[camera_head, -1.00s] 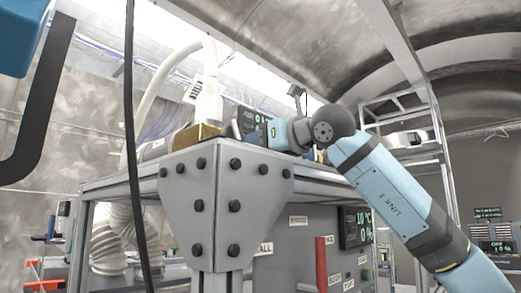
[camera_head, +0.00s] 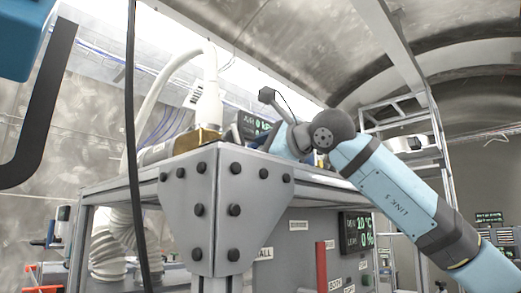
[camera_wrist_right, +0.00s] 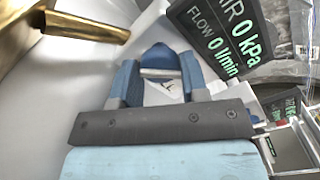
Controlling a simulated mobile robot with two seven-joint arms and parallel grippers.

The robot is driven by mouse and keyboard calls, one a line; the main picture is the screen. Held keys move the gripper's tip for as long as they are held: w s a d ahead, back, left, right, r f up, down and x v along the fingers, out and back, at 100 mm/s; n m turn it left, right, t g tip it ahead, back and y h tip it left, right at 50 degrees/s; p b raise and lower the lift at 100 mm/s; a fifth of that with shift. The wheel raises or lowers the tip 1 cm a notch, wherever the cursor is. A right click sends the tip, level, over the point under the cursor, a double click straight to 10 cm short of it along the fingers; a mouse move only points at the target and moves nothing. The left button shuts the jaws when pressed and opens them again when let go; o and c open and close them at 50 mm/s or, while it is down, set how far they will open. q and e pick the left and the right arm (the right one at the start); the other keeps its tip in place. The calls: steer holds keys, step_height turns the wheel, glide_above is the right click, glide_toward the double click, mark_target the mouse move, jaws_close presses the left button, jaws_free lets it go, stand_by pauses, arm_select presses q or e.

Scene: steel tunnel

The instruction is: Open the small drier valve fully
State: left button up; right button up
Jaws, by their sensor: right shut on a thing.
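In the right wrist view, a blue valve handle (camera_wrist_right: 160,56) with a pale bar across it sits between the fingers of my right gripper (camera_wrist_right: 158,74). The gripper is shut on this handle, one finger on each side. The valve body is mostly hidden behind the handle and fingers. In the head view, my right wrist is above the top of the steel frame, in front of the dark display (camera_head: 252,125), and the fingers and handle are hidden there. My left gripper cannot be made out.
The wrist view shows the display (camera_wrist_right: 225,35) reading AIR 0 kPa and FLOW 0 l/min. A brass fitting (camera_wrist_right: 85,22) is close on the left. In the head view, a white hose (camera_head: 208,95) rises beside it, and a bolted corner plate (camera_head: 222,205) stands in front.

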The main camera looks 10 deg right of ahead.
steer(key=n, duration=0.5)
steer(key=shift+p, duration=0.4)
steer(key=shift+n, duration=1.7)
steer(key=o, duration=0.9)
steer(key=shift+o, duration=0.2)
